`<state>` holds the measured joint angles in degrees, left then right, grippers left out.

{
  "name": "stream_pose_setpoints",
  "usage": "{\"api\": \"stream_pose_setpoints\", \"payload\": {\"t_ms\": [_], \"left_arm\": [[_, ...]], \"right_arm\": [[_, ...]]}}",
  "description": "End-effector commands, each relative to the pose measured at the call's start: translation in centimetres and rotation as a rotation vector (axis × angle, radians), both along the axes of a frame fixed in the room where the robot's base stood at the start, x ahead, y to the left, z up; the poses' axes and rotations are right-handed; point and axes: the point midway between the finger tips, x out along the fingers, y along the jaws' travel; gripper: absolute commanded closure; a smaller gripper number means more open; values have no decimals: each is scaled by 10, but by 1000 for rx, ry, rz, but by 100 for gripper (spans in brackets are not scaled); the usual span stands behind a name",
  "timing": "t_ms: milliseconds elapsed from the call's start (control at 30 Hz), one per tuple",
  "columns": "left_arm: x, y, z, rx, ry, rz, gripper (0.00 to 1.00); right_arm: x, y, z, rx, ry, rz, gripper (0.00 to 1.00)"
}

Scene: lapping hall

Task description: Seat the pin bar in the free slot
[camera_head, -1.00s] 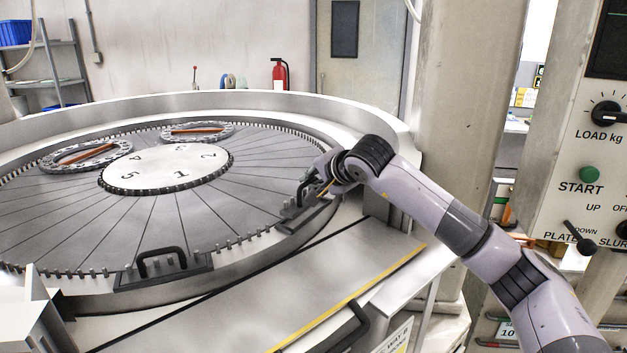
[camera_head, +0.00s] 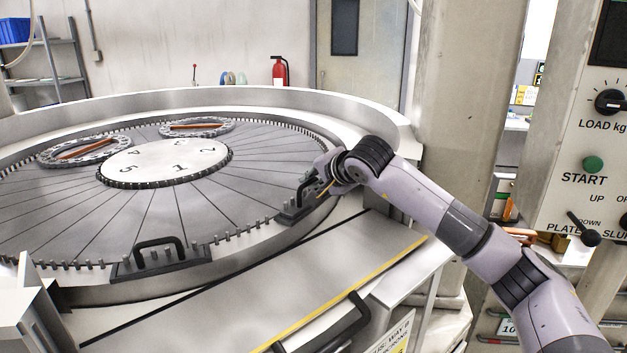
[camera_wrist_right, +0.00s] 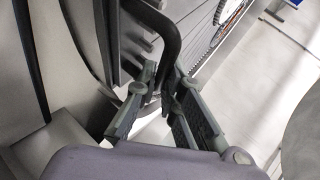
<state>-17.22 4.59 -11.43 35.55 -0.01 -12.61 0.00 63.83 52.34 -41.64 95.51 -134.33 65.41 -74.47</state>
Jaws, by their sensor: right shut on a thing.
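My right gripper (camera_head: 316,190) is at the right part of the machine's rim. It is shut on the black handle of a dark pin bar (camera_head: 292,214). In the right wrist view the black handle (camera_wrist_right: 171,42) runs between the fingers (camera_wrist_right: 163,88). The held bar is at the ring's edge, beside the row of pins; I cannot tell whether it touches the ring or is down in a slot. A second dark pin bar (camera_head: 160,265) with a black loop handle sits at the ring's front. The free slot is not clearly visible; the gripper and bar may cover it. My left gripper is not in view.
The round plate (camera_head: 225,195) carries two toothed carriers, one of them the left carrier (camera_head: 62,157), and a numbered centre disc (camera_head: 150,168). A metal ledge (camera_head: 250,290) with a yellow edge runs along the front. A pillar (camera_head: 465,120) and control panel (camera_head: 575,190) stand right.

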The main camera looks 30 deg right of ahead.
Motion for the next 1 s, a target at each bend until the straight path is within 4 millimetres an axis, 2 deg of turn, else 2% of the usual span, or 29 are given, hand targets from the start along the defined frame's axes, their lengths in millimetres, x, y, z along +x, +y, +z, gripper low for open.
{"api": "stream_pose_setpoints", "payload": {"t_ms": [333,367,667,1000], "left_arm": [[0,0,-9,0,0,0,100],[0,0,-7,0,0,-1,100],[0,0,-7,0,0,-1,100],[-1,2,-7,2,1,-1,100]], "right_arm": [[0,0,-7,0,-5,0,100],[0,0,-6,1,-5,0,89],[0,0,-7,0,-2,0,69],[-1,0,-9,-1,3,0,68]]}}
